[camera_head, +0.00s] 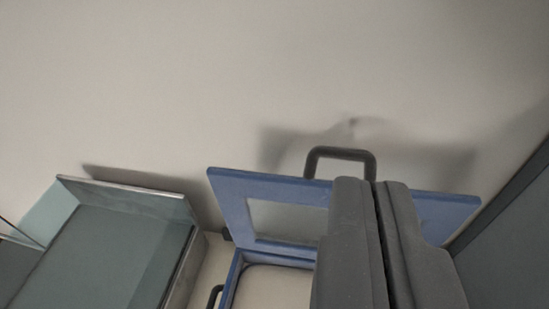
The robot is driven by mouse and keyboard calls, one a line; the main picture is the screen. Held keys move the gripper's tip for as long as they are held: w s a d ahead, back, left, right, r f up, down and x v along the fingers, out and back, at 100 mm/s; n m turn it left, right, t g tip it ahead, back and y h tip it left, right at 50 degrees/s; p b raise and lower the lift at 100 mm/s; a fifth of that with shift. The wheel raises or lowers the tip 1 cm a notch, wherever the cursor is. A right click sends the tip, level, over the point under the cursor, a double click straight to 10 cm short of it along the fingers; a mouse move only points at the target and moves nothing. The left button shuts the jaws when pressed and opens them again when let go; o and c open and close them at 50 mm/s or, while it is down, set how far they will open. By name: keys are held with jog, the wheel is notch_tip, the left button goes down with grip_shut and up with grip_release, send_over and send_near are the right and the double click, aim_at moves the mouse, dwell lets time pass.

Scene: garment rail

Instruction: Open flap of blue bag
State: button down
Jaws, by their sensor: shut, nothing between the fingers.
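The blue bag (237,272) is in the lower middle, partly cut off by the bottom edge. Its blue flap (230,192) stands raised at the back, with a pale window panel and a dark handle (340,153) on its far edge. A pale interior shows below the flap. Another small dark handle (214,295) shows at the bag's lower left. My gripper (371,183) is dark grey, its fingers shut with nothing between them. It is in front of the right part of the flap and hides some of it. I cannot tell whether it touches the flap.
A teal-grey open box or tray (122,186) with a pale rim lies at the lower left. A dark grey panel (515,235) slants along the right edge. The plain pale surface above is clear apart from shadows.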

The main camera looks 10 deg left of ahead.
jog(key=g+p, duration=0.9)
jog(key=g, duration=0.2)
send_over(273, 191)
jog(key=s, duration=0.1)
notch_tip(273, 191, down, 12)
jog(key=f, duration=0.1)
jog(key=x, duration=0.8)
jog(key=shift+f+p, duration=0.4)
jog(key=shift+p, duration=0.05)
jog(key=shift+s, duration=0.15)
jog(key=s+b, duration=0.2)
jog(key=s+t+b, duration=0.1)
jog(key=b, duration=0.2)
jog(key=shift+s+f+t, duration=0.2)
jog(key=shift+s+t, duration=0.1)
jog(key=shift+s, duration=0.1)
jog(key=shift+t, duration=0.9)
jog(key=s+b, duration=0.2)
jog(key=s, duration=0.1)
jog(key=s+b, duration=0.1)
jog(key=b, duration=0.1)
jog(key=shift+s+f, duration=0.35)
jog(key=shift+f, duration=0.05)
jog(key=shift+s+r, duration=0.1)
jog(key=shift+r, duration=0.05)
